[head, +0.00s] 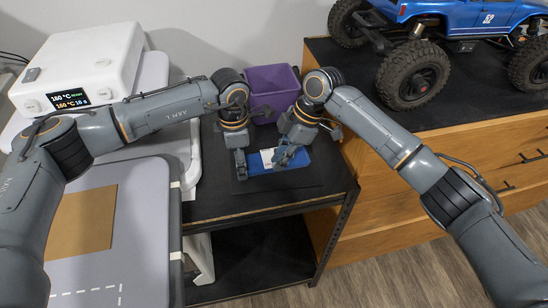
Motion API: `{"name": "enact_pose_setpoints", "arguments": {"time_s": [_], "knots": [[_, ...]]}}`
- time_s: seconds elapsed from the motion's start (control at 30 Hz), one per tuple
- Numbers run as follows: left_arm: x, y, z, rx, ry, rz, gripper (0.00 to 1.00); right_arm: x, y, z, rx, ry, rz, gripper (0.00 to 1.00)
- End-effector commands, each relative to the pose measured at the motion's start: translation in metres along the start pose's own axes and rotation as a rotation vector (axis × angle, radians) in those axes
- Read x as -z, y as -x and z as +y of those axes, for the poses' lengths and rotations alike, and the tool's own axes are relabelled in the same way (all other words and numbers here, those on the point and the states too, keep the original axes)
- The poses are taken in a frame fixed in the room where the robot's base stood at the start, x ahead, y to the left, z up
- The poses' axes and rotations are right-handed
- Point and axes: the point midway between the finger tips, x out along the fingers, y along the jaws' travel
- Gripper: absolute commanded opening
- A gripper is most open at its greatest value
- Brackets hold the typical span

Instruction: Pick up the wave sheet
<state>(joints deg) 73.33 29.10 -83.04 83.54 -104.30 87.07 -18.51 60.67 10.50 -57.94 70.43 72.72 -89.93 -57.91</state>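No sheet with a clear wave pattern can be made out. A flat blue item (298,162) with a white label-like patch (267,158) lies on a dark mat on the black shelf top; I cannot tell whether it is the wave sheet. My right gripper (284,156) points down over the blue item and covers part of it; contact cannot be made out. My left gripper (240,166) points down just left of the blue item, over the dark mat. The finger gaps of both grippers are too small to judge.
A purple bin (272,80) stands behind the grippers. A blue RC crawler (455,14) stands on the wooden cabinet (455,155) at right. A white heat press (85,60) stands at left. A brown sheet (85,222) lies on the grey surface (140,205) in front.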

Motion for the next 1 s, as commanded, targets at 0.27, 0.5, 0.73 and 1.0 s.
{"name": "enact_pose_setpoints", "arguments": {"time_s": [0.27,0.5,0.73,1.0], "knots": [[0.001,-0.001,0.000,0.001,0.000,0.002,0.32,0.000,0.001,0.000,0.000,0.000,0.000,0.00],[0.001,-0.001,0.000,0.001,0.000,0.002,0.32,0.003,0.006,0.001,-0.002,0.001,0.000,0.00],[0.001,-0.001,0.000,0.001,0.000,0.002,0.32,0.018,0.044,0.001,-0.005,0.003,0.000,0.00],[0.000,-0.001,0.000,0.001,0.000,0.002,0.32,0.036,0.086,0.001,-0.003,0.002,0.000,0.00]]}}
